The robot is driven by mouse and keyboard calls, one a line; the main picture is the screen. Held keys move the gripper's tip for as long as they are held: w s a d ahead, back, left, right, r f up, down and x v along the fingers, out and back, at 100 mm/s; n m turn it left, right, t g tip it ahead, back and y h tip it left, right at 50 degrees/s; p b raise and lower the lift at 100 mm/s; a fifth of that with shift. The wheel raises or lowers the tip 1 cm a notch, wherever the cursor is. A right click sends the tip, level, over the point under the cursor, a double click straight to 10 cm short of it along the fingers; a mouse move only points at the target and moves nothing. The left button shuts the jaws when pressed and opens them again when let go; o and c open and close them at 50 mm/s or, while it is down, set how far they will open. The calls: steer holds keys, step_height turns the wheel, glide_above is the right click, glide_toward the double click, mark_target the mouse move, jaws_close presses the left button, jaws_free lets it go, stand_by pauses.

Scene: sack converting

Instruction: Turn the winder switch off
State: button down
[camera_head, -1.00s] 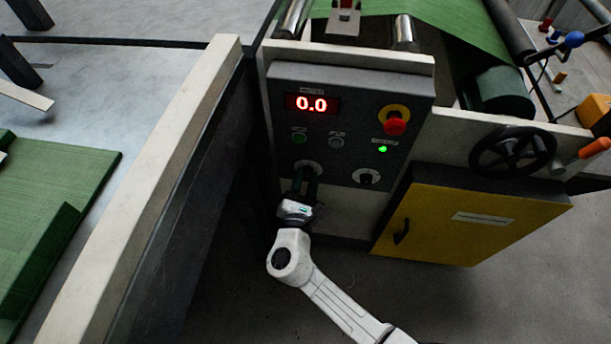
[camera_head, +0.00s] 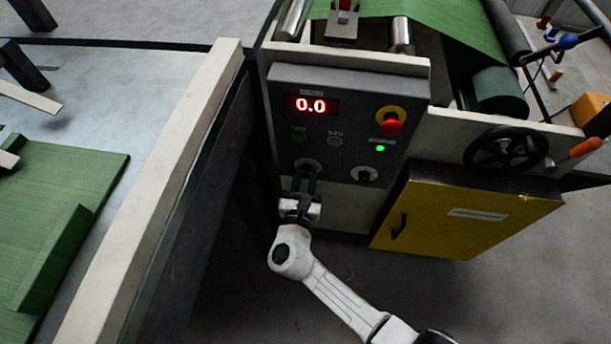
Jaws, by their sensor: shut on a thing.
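The dark control panel (camera_head: 345,135) shows a red 0.0 display (camera_head: 311,105) and a lit green lamp (camera_head: 380,148). Two rotary switches sit low on the panel. My gripper (camera_head: 306,172) reaches up to the left rotary switch (camera_head: 308,163) and is shut on it. The fingers cover most of its knob, so its pointing direction is hidden. The right rotary switch (camera_head: 364,175) is free, a dark knob on a pale disc. The panel labels are too small to read, so I cannot tell which switch is the winder's.
A red emergency button (camera_head: 391,124) on a yellow ring is at the panel's upper right. A yellow cabinet (camera_head: 470,225) and a black handwheel (camera_head: 505,150) stand to the right. A pale-edged table (camera_head: 150,190) with green sacks (camera_head: 60,220) is left. Open floor lies below.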

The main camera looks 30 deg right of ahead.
steer(key=shift+f, duration=0.1)
steer(key=c, duration=1.2)
jaws_free()
steer(key=shift+s+a, duration=0.1)
steer(key=v, duration=1)
steer(key=shift+s+a, duration=0.15)
steer(key=shift+s, duration=0.15)
